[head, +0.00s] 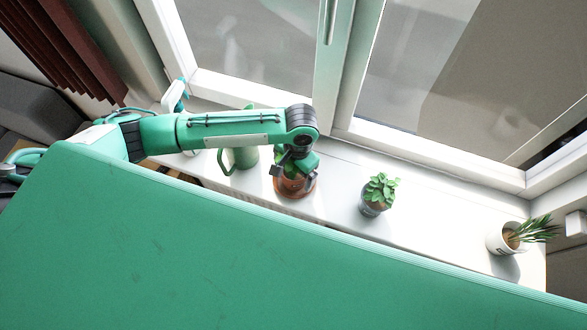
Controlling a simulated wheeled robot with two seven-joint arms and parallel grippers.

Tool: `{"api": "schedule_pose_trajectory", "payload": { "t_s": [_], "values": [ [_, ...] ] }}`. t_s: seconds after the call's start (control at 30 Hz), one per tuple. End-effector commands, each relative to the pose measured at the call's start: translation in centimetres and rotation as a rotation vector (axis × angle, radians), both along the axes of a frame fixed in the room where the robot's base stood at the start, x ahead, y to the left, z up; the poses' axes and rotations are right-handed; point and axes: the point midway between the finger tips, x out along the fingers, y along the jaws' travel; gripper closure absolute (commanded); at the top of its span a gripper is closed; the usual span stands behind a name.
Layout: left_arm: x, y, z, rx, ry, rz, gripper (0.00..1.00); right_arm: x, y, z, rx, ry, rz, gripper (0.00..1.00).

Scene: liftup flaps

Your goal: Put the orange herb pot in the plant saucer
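The orange herb pot (294,188) stands on the white window sill, with some green leaves showing at its top. My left gripper (295,178) comes down over it from above, with its fingers apart at either side of the pot's upper part. I cannot tell whether the fingers press on the pot or only surround it. The gripper and wrist hide much of the plant. I cannot make out a plant saucer in this view. My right gripper is not in view.
A green jug (243,156) stands just left of the orange pot. A grey pot (373,208) with a leafy plant is to the right, and a white pot (501,238) is farther right. Bare sill (435,220) lies between these two. Window frames rise behind.

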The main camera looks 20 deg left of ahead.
Motion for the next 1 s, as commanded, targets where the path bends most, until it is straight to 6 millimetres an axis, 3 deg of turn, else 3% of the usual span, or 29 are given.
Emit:
{"api": "schedule_pose_trajectory", "payload": {
  "t_s": [0.27,0.43,0.8,1.0],
  "values": [
    [0.0,0.0,0.0,0.000,0.000,0.000,0.06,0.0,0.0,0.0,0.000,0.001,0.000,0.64],
    [0.2,-0.1,1.1,-0.002,-0.001,-0.001,0.06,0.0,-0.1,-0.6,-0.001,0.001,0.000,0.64],
    [1.1,-0.5,8.6,-0.003,-0.003,-0.001,0.06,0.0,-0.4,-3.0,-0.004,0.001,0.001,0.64],
    [1.3,-0.7,11.4,-0.002,0.000,-0.001,0.06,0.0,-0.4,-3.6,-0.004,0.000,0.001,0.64]
  ]
}}
